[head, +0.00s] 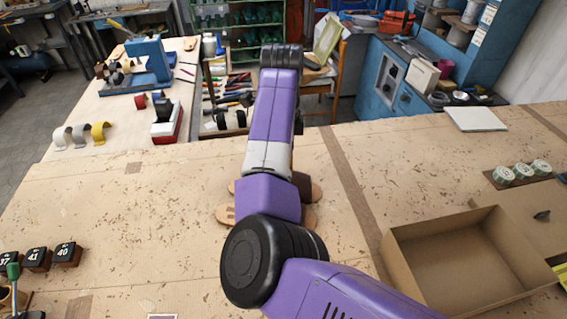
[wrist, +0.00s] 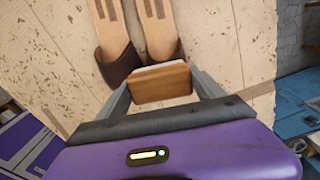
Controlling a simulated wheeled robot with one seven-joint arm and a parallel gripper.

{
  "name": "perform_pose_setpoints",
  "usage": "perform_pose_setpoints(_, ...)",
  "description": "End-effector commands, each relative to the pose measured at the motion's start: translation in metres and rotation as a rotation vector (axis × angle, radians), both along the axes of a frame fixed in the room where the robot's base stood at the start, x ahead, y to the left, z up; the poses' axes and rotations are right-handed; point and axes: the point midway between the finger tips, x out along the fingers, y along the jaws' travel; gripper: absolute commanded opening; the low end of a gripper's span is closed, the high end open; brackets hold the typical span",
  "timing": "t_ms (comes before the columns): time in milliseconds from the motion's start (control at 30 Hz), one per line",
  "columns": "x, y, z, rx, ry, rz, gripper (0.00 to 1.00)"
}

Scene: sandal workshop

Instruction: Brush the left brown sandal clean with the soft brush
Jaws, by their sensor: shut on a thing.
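Two brown sandals lie side by side on the workbench, with tan footbeds and dark brown straps. In the wrist view one is at the left (wrist: 117,50) and the other at the right (wrist: 162,40). In the head view my arm hides most of them; only tan ends show, such as one sandal's end (head: 225,214). My gripper (wrist: 162,88) is shut on the soft brush (wrist: 160,80), a wooden block with a pale edge. The brush overlaps the lower end of the right-hand sandal in the wrist view; whether it touches I cannot tell.
An open cardboard box (head: 405,265) stands on the workbench (head: 110,220) at the right, with several round tins (head: 520,172) behind it. Numbered blocks (head: 68,254) sit at the far left. Bench surface left of the sandals is mostly clear.

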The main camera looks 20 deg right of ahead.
Motion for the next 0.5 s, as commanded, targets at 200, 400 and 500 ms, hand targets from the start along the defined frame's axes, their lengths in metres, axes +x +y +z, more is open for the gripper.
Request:
perform_pose_setpoints(200, 0.001, 0.000, 0.021, 0.000, -0.002, 0.000, 0.37)
perform_pose_setpoints(400, 0.001, 0.000, 0.039, 0.000, -0.002, 0.000, 0.37)
perform_pose_setpoints(500, 0.001, 0.000, 0.044, 0.001, -0.003, 0.000, 0.37)
